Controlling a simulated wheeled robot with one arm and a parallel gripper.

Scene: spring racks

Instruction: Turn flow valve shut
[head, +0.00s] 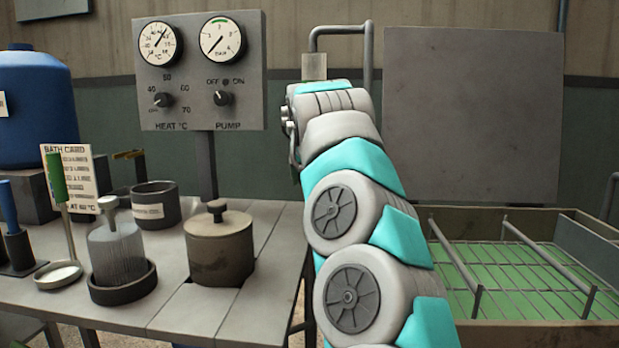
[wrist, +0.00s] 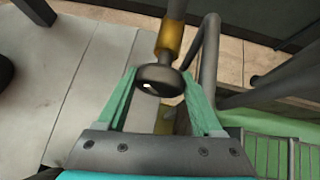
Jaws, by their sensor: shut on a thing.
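In the wrist view, the flow valve's dark round handle (wrist: 152,78) sits between the two green fingers of my gripper (wrist: 161,80). The fingers are closed in on its sides. A brass-coloured collar (wrist: 168,42) and a pipe run away from the handle toward the top of the picture. More brass shows below the handle, partly hidden. In the head view, my own arm hides the valve and my fingers, so the handle's turn angle cannot be told there.
A bent grey pipe (head: 345,28) rises behind my arm. The bench (head: 180,320) at left carries a lidded pot (head: 219,245), a glass jar (head: 117,250) and a dark cup (head: 155,206). A gauge panel (head: 200,110) stands behind. A green-floored tray with wire racks (head: 515,310) is at right.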

